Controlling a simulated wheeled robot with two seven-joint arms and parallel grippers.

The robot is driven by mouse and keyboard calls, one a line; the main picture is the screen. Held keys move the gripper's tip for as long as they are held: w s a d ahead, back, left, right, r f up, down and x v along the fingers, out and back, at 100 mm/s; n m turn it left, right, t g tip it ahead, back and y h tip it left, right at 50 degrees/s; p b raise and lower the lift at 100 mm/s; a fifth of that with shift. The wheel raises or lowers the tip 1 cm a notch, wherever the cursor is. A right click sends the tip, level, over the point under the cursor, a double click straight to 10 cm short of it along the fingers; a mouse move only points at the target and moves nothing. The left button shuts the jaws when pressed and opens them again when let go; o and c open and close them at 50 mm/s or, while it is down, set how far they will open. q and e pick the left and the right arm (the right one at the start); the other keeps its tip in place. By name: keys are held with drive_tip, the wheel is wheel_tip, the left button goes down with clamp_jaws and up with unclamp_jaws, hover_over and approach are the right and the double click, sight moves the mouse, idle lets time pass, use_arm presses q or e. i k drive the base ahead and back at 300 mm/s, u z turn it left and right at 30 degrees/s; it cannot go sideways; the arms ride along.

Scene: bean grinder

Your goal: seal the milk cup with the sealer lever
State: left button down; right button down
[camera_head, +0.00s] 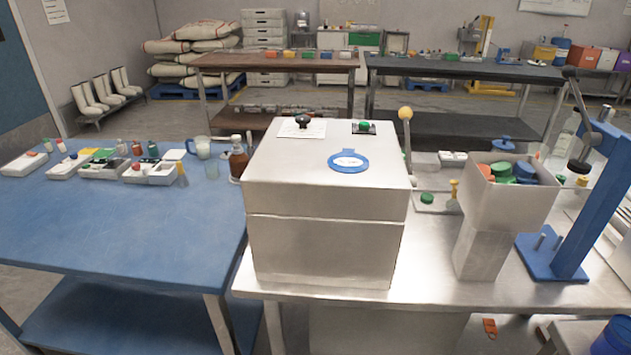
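A blue press-like stand (590,200) stands at the right on the steel table, with a dark ball-ended lever (577,100) raised at its top. A second lever with a yellow knob (405,113) stands upright at the right side of a large steel box (325,240). I cannot tell which one is the sealer lever. A clear mug with whitish contents (203,148) stands at the back right of the blue table; it may be the milk cup, but I cannot be sure. No cup clearly shows under the blue stand. Neither of my grippers is in view.
A steel hopper (505,205) holding orange, green and blue pieces stands between the box and the blue stand. A brown bottle (238,160) stands near the mug. White trays of small items (150,175) line the blue table's back; its front (110,235) is clear.

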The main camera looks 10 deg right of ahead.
sight(405, 113)
drive_tip(key=k, duration=1.25)
drive_tip(key=u, duration=0.3)
drive_tip(key=i, duration=0.8)
drive_tip(key=z, duration=0.45)
